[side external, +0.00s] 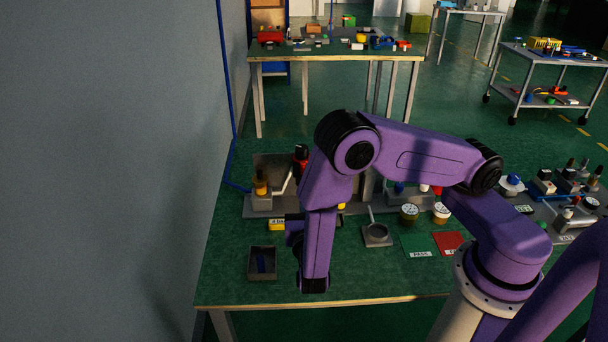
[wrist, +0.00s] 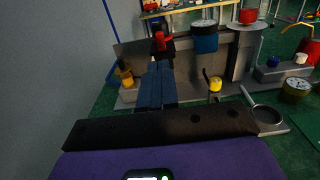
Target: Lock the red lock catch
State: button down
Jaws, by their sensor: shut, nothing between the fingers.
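The red lock catch (wrist: 160,41) stands on a black block on the press bench, just beyond my fingertips in the wrist view. In the side view its red part (side external: 301,170) shows at the back, left of my arm. My gripper (wrist: 159,66) is shut, with its two dark blue fingers side by side and nothing between them. The fingertips point at the block below the red catch; I cannot tell whether they touch it. In the side view my fingers are mostly hidden behind my purple wrist.
A yellow-topped post (wrist: 125,76) stands left of the fingers, and a yellow-knobbed lever (wrist: 215,84) to the right. The wall (side external: 120,170) is close on the left.

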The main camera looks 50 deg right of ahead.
jog(key=x, duration=1)
jog(key=shift+w+d, duration=0.15)
jog(key=shift+d, duration=0.05)
jog(key=shift+w+d, duration=0.1)
jog(key=shift+x, duration=1.45)
jog(key=v, duration=1.4)
jog(key=shift+r, duration=0.1)
